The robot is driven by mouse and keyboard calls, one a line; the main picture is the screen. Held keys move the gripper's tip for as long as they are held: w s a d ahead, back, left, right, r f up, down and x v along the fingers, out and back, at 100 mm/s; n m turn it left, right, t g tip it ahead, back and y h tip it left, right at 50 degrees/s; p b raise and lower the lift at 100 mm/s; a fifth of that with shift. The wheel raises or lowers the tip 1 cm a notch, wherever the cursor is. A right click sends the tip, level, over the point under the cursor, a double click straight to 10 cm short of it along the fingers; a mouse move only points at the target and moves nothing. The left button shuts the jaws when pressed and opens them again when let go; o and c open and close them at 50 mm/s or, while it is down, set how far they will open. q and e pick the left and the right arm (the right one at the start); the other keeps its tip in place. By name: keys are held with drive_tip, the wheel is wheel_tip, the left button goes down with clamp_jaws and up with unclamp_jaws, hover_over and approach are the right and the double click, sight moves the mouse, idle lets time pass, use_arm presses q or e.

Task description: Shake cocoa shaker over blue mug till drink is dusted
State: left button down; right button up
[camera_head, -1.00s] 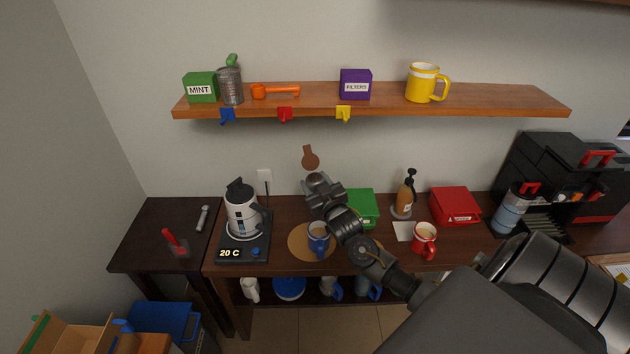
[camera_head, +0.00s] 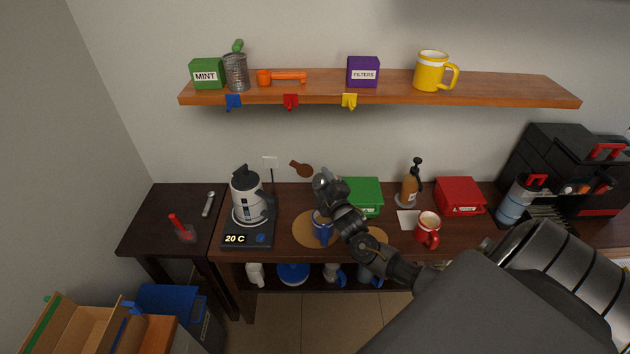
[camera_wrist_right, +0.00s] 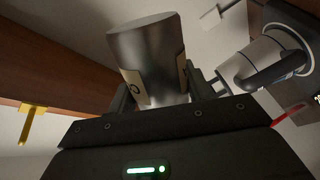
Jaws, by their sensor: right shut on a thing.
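My right gripper (camera_head: 323,182) is held above the blue mug (camera_head: 322,232) in the head view, near the wall side of the table. In the right wrist view it is shut on a grey metal cylinder with a pale lettered label, the cocoa shaker (camera_wrist_right: 149,60). The mug stands upright on a round tan mat (camera_head: 299,228), partly covered by my wrist. Its inside is hidden, so I cannot tell whether the drink is dusted. My left gripper is not in view.
A kettle (camera_head: 247,193) stands on its base to the left. A green box (camera_head: 365,193), a pump bottle (camera_head: 410,187), a red mug (camera_head: 427,229) and a red box (camera_head: 459,195) stand to the right. A shelf (camera_head: 385,91) runs above.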

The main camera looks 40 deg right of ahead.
drive_tip(key=d+f+n, duration=0.1)
drive_tip(key=s+d+f+n+b, duration=0.1)
drive_tip(key=d+f+n, duration=0.1)
drive_tip(key=shift+d, duration=0.15)
drive_tip(key=shift+d+r+n, duration=0.2)
drive_tip(key=shift+r+n, duration=0.05)
drive_tip(key=shift+n, duration=0.45)
drive_tip(key=shift+r+n+p, duration=0.1)
drive_tip(key=shift+n+p, duration=0.55)
drive_tip(key=shift+n, duration=0.35)
drive_tip(key=n, duration=0.1)
drive_tip(key=n+p, duration=0.1)
drive_tip(key=n, duration=0.2)
drive_tip(key=shift+w+a+p, duration=0.1)
drive_tip(key=shift+a+p, duration=0.15)
drive_tip(key=shift+p, duration=0.05)
drive_tip(key=shift+n, duration=1.1)
